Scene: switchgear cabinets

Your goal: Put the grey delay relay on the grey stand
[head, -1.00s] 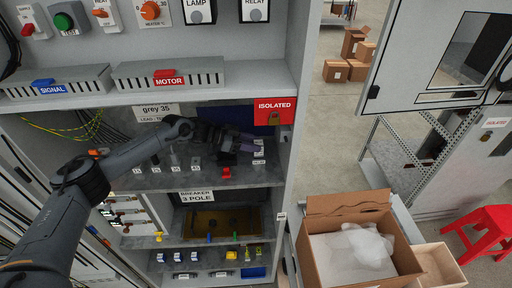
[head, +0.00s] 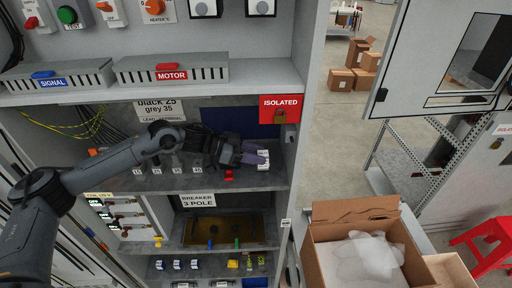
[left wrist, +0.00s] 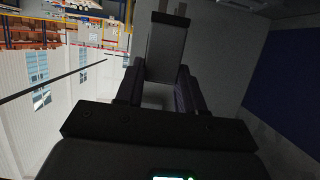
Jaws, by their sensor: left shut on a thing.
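My left gripper (head: 256,156) reaches over the right end of the middle cabinet shelf in the head view, its purple-grey fingers pointing right. It also shows in the left wrist view (left wrist: 162,88), where its fingers are shut on a grey block with a dark band, which I take to be the grey delay relay (left wrist: 172,60). In the head view, a small pale, dark-marked piece (head: 263,159) shows at the fingertips. I cannot tell whether it is the relay or part of the stand. I cannot make out the grey stand clearly. My right gripper is not in view.
The shelf (head: 150,183) holds several small posts with labels and a red piece (head: 229,174) just below the gripper. The red ISOLATED sign (head: 281,109) hangs at the cabinet's right post. An open cardboard box (head: 322,262) stands outside at the lower right.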

